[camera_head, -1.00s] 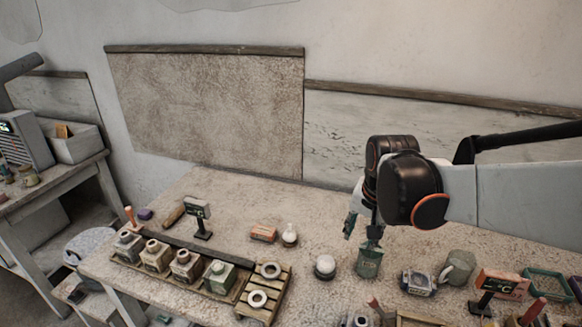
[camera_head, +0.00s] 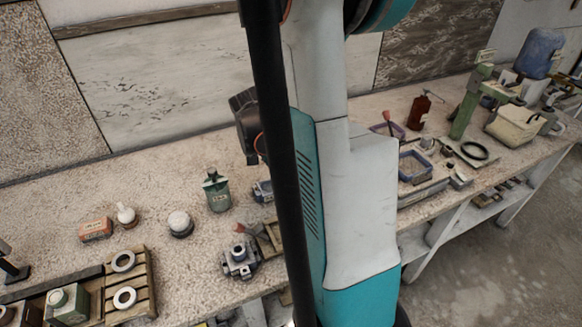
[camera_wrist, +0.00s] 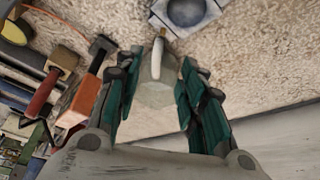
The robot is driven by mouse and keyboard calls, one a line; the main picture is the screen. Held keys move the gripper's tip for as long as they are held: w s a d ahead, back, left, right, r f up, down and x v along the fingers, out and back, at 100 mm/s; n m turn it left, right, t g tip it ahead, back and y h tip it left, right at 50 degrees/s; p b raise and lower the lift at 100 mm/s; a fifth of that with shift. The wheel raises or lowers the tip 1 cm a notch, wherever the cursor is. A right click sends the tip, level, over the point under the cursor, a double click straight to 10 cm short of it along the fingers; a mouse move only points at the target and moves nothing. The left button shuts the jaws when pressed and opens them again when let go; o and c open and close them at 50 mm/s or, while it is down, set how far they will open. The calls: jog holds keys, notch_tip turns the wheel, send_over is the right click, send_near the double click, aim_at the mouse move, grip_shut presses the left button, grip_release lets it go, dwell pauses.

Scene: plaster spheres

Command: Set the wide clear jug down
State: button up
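In the wrist view, a pale, see-through jug (camera_wrist: 157,93) with a light upright strip, perhaps its handle, sits between the teal fingers of my gripper (camera_wrist: 158,92). The fingers lie close along both its sides and look shut on it. Its lower part is hard to make out, and I cannot tell whether it touches the surface below. In the head view my arm hides the gripper and the jug.
A blue-grey block (camera_wrist: 187,12) and tools (camera_wrist: 50,85) lie near the gripper. Open bench lies behind the bottle.

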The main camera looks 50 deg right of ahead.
aim_at(291, 166)
jog(key=b+x, duration=0.3)
jog(key=x, duration=0.4)
jog(key=shift+s+d+f, duration=0.15)
jog(key=shift+f, duration=0.15)
jog(key=shift+r, duration=0.1)
grip_shut()
